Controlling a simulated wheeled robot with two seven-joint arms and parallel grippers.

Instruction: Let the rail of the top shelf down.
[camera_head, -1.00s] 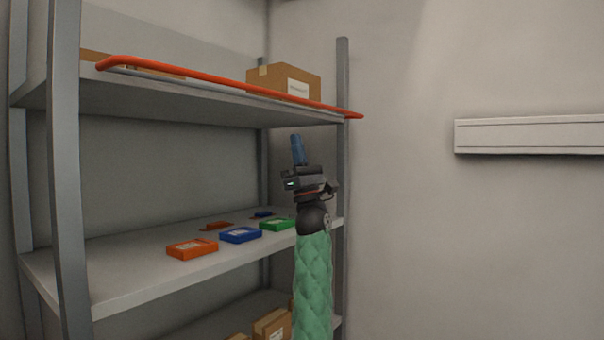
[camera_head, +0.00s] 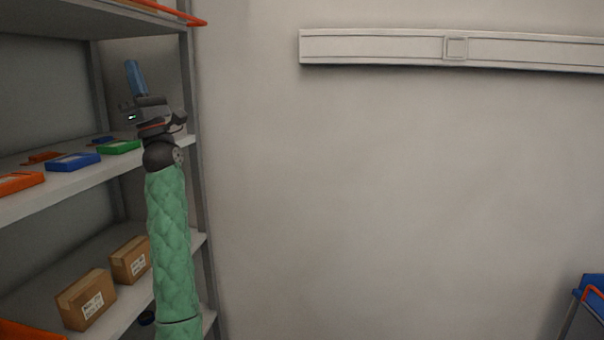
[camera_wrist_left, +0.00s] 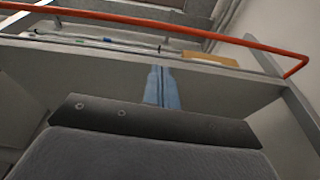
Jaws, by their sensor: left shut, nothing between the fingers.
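The orange-red rail (camera_head: 168,10) of the top shelf (camera_head: 60,22) shows only by its right end at the upper left of the head view. In the left wrist view the rail (camera_wrist_left: 150,21) runs across the top, along the shelf's front, and bends back at its right end. The grey shelf underside (camera_wrist_left: 100,72) lies below it in that picture. My left gripper (camera_head: 131,66) points up, below the top shelf, with its blue fingers together and empty. The fingers (camera_wrist_left: 160,88) appear below the rail in the wrist view, apart from it. My right gripper is not in view.
The middle shelf (camera_head: 40,195) holds orange, blue and green flat cases (camera_head: 73,161). Cardboard boxes (camera_head: 86,299) stand on the lower shelf. A grey upright post (camera_head: 197,160) is right of my arm. The wall with a white trunking strip (camera_head: 400,47) is otherwise bare.

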